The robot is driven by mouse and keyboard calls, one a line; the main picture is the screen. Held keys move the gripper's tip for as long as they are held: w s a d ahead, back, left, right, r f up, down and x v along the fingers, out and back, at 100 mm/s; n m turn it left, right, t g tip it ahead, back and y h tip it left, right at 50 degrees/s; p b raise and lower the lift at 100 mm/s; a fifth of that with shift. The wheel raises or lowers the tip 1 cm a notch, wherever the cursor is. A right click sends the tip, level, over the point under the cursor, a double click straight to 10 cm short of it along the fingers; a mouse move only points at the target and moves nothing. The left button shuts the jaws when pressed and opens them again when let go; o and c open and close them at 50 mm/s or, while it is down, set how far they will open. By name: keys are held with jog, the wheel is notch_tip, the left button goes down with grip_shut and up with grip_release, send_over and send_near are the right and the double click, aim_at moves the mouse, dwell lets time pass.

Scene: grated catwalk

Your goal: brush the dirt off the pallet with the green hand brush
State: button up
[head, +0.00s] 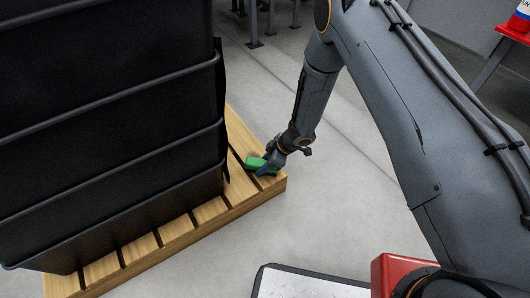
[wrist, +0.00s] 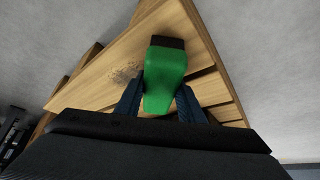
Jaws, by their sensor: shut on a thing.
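The green hand brush (head: 262,165) is in my gripper (head: 270,166) over the right corner of the wooden pallet (head: 238,192). The wrist view shows the green brush (wrist: 163,80) between the two dark blue fingers of my gripper (wrist: 160,103), which is shut on it. The brush's dark end points away from my gripper, near the pallet's corner. I cannot tell whether it touches the boards. A dark speckled patch of dirt (wrist: 124,74) lies on the pallet (wrist: 97,88), just left of the brush in the wrist view.
A large black ribbed bin (head: 105,110) stands on the pallet and covers most of it. Grey concrete floor (head: 335,195) lies open right of the pallet. A red table (head: 515,28) with a container on it is at the upper right.

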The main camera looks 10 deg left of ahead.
jog(key=shift+a+r+p, duration=0.1)
jog(key=shift+r+p, duration=1.8)
jog(key=shift+r, duration=1.85)
